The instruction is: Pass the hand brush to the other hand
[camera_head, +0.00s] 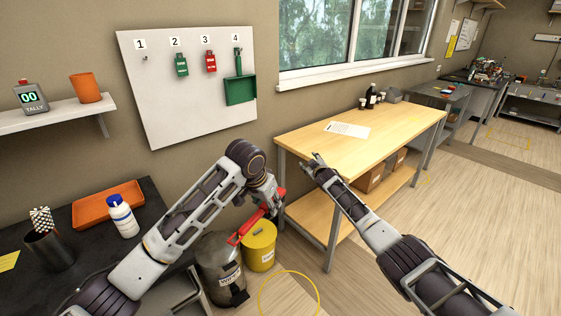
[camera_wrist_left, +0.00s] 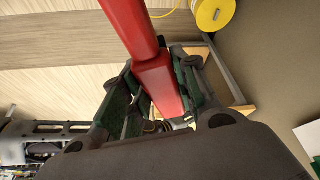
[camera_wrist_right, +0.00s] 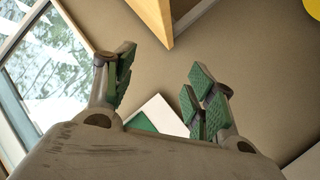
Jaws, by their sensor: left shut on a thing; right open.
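The red hand brush (camera_head: 241,232) is held in my left gripper (camera_head: 270,196), out in front of the wall and left of the workbench. In the left wrist view the red handle (camera_wrist_left: 155,70) runs between the green-padded fingers of the left gripper (camera_wrist_left: 155,92), which are shut on it. The bristles cannot be made out. My right gripper (camera_head: 313,164) is near the front left corner of the workbench, right of the brush and apart from it. In the right wrist view the right gripper (camera_wrist_right: 160,80) is open, with nothing between its fingers.
The wooden workbench (camera_head: 385,142) stands close behind the right gripper. A grey bin (camera_head: 220,262) and a yellow bin (camera_head: 259,238) stand below the left gripper. A pegboard (camera_head: 150,108) with hung tools is on the wall. A dark table (camera_head: 85,240) holds a bottle and an orange tray.

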